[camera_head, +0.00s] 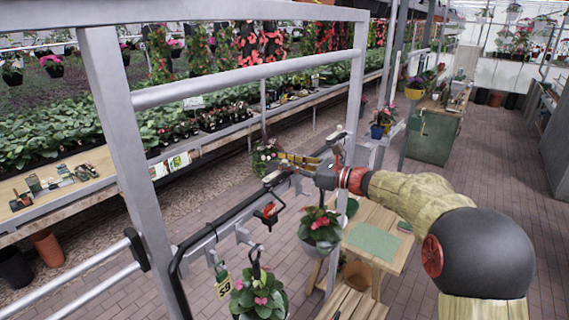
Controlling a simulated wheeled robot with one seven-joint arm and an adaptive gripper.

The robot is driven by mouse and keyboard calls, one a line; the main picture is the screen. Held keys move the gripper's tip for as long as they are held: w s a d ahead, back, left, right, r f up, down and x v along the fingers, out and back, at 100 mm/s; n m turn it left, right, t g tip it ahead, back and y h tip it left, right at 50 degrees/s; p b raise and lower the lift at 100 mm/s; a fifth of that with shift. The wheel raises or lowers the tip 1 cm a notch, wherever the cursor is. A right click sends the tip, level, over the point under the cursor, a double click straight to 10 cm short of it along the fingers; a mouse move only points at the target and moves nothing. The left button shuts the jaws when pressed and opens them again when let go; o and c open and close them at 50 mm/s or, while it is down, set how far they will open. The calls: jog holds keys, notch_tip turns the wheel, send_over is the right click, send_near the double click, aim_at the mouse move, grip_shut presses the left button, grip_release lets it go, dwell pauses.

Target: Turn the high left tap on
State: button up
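A tap with a red handle (268,213) sits on the dark pipe rail fixed along the grey metal frame, left of the middle of the head view. My gripper (277,168) reaches in from the right, above and slightly right of this tap and apart from it. Its two fingers point left and look spread, with nothing clearly held between them. A small red and white part (274,178) shows by the lower finger; I cannot tell whether it is another tap. The frame and my gripper hide part of the rail.
The grey metal frame (128,150) stands close on the left. A wooden table (397,251) stands below my arm. The brick aisle on the right is clear.

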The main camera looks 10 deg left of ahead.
grip_shut()
dwell(0.4)
